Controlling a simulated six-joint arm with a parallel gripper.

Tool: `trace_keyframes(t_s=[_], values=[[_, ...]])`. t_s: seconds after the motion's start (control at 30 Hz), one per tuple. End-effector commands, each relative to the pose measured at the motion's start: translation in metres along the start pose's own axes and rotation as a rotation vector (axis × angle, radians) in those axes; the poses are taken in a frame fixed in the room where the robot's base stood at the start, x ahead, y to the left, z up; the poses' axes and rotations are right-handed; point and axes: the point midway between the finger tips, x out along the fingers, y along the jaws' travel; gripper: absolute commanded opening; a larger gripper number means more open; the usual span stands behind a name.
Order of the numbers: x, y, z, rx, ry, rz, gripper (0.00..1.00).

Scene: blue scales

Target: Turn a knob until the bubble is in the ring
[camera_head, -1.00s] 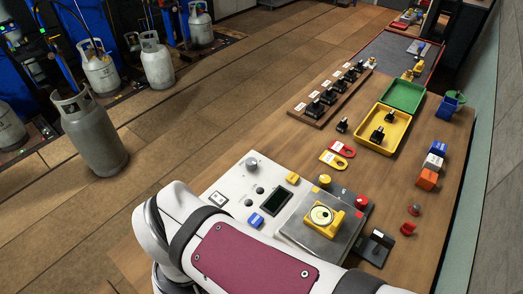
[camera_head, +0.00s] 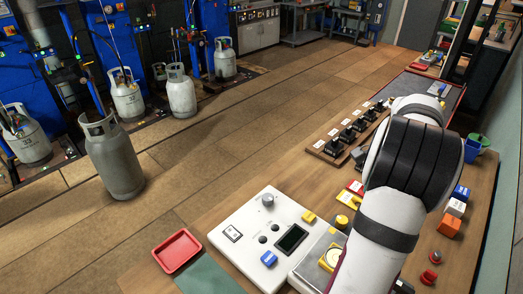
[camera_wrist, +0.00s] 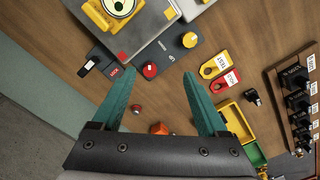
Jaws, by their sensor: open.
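The yellow bubble level (camera_head: 332,257) sits on the grey scale plate, partly hidden by my arm. It shows at the top of the wrist view (camera_wrist: 118,6), cut by the edge; I cannot tell where the bubble lies in the ring. A yellow-topped knob (camera_wrist: 190,40) and a red-topped knob (camera_wrist: 149,70) stand on the dark strip beside the plate. The yellow knob also shows in the head view (camera_head: 342,221); my arm hides the red one there. My gripper (camera_wrist: 158,76) is open and empty, its teal fingers apart over the table, near the red knob in the picture.
A white panel (camera_head: 240,238) with dials and a dark display lies left of the level. Red and yellow tags (camera_wrist: 215,65), a yellow tray (camera_wrist: 238,122) and a rack of black knobs (camera_wrist: 285,88) are nearby. A red tray (camera_head: 178,250) is at lower left.

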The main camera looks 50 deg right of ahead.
Motion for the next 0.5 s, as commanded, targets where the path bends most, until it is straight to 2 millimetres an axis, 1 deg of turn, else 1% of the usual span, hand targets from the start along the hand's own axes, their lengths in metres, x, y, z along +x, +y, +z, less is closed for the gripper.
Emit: trace_keyframes(t_s=[0.03, 0.1, 0.13, 0.2, 0.27, 0.37, 0.4, 0.5], values=[[0.008, 0.008, -0.031, 0.084, 0.004, 0.004, 0.76], [0.015, 0.017, -0.058, 0.159, 0.011, 0.004, 0.76], [0.018, 0.019, -0.064, 0.176, 0.012, 0.005, 0.76], [0.025, 0.021, -0.069, 0.192, 0.014, 0.006, 0.76], [0.035, 0.021, -0.069, 0.19, 0.013, 0.006, 0.76], [0.062, 0.021, -0.068, 0.188, 0.011, 0.008, 0.76], [0.075, 0.021, -0.068, 0.188, 0.01, 0.008, 0.76], [0.106, 0.021, -0.068, 0.187, 0.01, 0.007, 0.76]])
